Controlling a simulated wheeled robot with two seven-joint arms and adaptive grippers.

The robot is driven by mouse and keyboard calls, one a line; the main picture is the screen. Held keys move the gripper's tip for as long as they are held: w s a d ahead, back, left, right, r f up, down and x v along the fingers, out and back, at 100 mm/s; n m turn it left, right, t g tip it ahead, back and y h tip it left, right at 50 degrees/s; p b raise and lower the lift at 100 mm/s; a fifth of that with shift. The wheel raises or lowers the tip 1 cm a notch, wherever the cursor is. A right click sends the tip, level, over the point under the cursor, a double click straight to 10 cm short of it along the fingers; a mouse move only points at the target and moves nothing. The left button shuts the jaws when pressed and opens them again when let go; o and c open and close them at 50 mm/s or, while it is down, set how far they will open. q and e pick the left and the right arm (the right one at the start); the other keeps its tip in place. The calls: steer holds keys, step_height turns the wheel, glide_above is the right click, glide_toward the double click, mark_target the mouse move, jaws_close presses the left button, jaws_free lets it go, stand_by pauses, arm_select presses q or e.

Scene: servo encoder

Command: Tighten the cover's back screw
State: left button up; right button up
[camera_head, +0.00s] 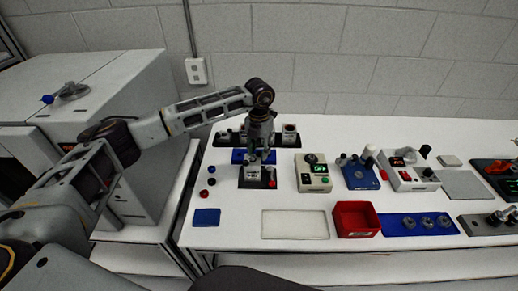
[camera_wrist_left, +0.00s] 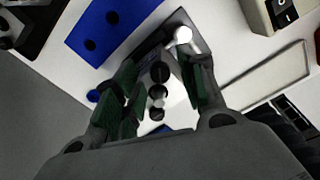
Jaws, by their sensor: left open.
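The servo encoder unit (camera_head: 252,174) has a pale body on a dark base plate (camera_head: 249,184) with a red button, at the left of the white table. My left gripper (camera_head: 259,155) points down right over the unit and partly hides it. In the left wrist view, my left gripper (camera_wrist_left: 162,70) is open, with a green-padded finger on each side of the unit. Dark round screw heads (camera_wrist_left: 159,72) show in a line between the fingers. I cannot tell whether the fingers touch anything, or which head is the cover's back screw. My right gripper is out of view.
A blue plate (camera_wrist_left: 104,28) lies behind the unit, with a dark rack (camera_head: 290,135) beyond. A red bin (camera_head: 356,219), white mat (camera_head: 294,224) and blue pad (camera_head: 206,217) lie nearer the front edge.

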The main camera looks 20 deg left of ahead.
arm_select(q)
steer(key=shift+c, duration=0.2)
jaws_close()
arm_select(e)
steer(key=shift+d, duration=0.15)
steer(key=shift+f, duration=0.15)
arm_select(q)
steer(key=shift+m+b, duration=1.45)
steer(key=shift+m, duration=0.95)
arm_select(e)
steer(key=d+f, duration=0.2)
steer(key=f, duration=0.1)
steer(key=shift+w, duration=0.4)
